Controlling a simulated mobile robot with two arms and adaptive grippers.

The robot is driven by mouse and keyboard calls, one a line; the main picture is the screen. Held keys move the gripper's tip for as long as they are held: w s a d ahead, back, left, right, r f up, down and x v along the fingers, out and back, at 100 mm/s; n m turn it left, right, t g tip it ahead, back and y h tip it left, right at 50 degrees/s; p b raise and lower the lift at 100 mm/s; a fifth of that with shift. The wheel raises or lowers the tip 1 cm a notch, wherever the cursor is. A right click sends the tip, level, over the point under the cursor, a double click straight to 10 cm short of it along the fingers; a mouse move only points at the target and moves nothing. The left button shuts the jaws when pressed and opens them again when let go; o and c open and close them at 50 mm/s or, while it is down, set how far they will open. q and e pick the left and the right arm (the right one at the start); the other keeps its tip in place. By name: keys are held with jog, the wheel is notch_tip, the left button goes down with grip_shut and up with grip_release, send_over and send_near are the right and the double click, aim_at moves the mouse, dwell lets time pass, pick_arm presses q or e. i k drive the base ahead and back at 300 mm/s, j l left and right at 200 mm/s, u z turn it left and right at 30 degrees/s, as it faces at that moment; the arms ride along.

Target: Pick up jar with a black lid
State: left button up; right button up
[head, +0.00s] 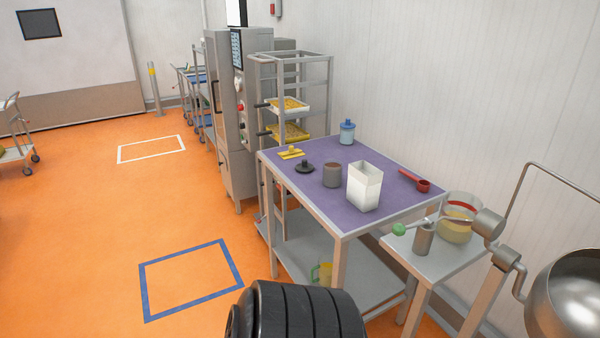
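A grey-brown jar or cup (332,175) stands upright on the purple-topped table (330,211). A black lid-like disc with a raised knob (305,167) lies just left of it, apart from it. A light blue jar (347,133) with a darker blue-grey top stands upright at the table's back edge, near the wall. No jar with a plainly black lid on it can be made out. Neither of my grippers is in view. A black ribbed part, probably mine, fills the bottom middle.
A white square container (364,187) stands right of the grey-brown jar. A red scoop (415,181) lies at the table's right. A yellow item (291,153) lies at the left. A metal side table (436,257) and steel bowl (568,300) stand right. Orange floor is open left.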

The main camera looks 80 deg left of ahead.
aim_at(332, 173)
jog(key=u, duration=2.5)
jog(key=z, duration=1.7)
jog(key=u, duration=1.7)
jog(key=i+j+z, duration=0.1)
jog(key=j, duration=0.25)
jog(key=i+j+z, duration=0.1)
jog(key=i+j, duration=0.4)
jog(key=j, duration=0.25)
jog(key=i+j+z, duration=0.15)
jog(key=j, duration=0.2)
jog(key=i+j+z, duration=0.1)
jog(key=j, duration=0.3)
jog(key=i+j+z, duration=0.1)
jog(key=j, duration=0.3)
jog(key=i, duration=0.1)
